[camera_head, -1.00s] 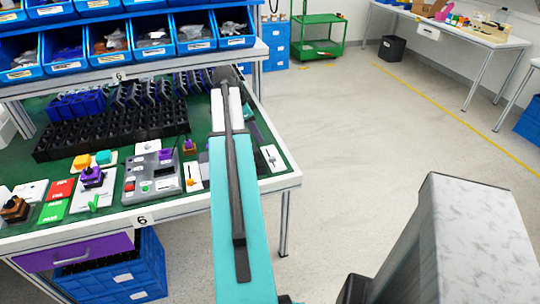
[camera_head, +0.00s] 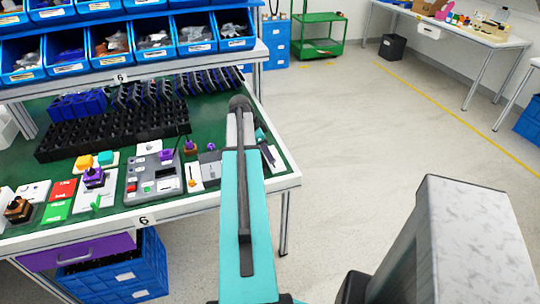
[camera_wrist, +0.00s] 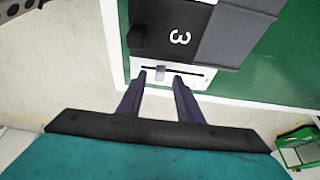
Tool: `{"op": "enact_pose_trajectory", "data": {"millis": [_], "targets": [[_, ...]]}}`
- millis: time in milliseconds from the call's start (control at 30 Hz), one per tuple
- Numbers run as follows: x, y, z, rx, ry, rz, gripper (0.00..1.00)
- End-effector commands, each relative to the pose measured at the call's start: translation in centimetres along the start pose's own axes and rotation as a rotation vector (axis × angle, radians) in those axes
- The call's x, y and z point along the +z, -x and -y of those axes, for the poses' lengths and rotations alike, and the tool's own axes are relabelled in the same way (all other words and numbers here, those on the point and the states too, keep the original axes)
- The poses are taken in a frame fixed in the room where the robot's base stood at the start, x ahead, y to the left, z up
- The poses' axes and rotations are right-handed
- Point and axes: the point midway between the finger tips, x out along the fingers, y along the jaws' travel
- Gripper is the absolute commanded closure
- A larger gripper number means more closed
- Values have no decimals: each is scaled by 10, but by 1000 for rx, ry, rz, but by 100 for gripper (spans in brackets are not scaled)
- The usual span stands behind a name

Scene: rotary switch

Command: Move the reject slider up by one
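In the wrist view, a white slider plate (camera_wrist: 195,73) has a dark slot with a small grey knob (camera_wrist: 161,71) in it. No reject label is readable on it. My gripper (camera_wrist: 160,78) has its two dark fingers apart, with the tips at the plate's near edge, one on each side of the knob. In the head view my arm covers much of the gripper and the right end of the table.
A dark grey block marked 3 (camera_wrist: 178,30) adjoins the plate. In the head view, a grey control box (camera_head: 151,180), a white plate with an orange knob (camera_head: 193,179) and a black rack (camera_head: 110,130) share the green table. Blue bins (camera_head: 150,40) stand above.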

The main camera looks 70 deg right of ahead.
Motion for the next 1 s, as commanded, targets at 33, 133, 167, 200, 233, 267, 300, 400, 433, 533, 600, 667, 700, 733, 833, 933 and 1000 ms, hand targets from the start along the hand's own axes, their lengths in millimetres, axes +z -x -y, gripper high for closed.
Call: {"op": "enact_pose_trajectory", "data": {"millis": [33, 133, 167, 200, 233, 267, 300, 400, 433, 533, 600, 667, 700, 733, 833, 933, 1000], "targets": [[-1, -5, 0, 1, -1, 0, 67], [-1, -14, 0, 2, -1, 0, 67], [-1, -16, 0, 2, -1, 0, 67], [-1, -19, 0, 1, -1, 0, 67], [-1, -20, 0, 1, -1, 0, 67], [-1, -22, 0, 1, -1, 0, 67], [-1, -23, 0, 1, -1, 0, 67], [-1, -26, 0, 1, -1, 0, 67], [-1, -26, 0, 1, -1, 0, 67], [-1, -27, 0, 1, -2, 0, 67], [-1, -27, 0, 1, -2, 0, 67], [-1, -27, 0, 1, -2, 0, 67], [-1, -27, 0, 1, -2, 0, 69], [-1, -27, 0, 1, -2, 0, 74], [-1, -27, 0, 1, -2, 0, 91], [-1, -27, 0, 1, -2, 0, 100], [-1, -27, 0, 1, -2, 0, 100]]}}
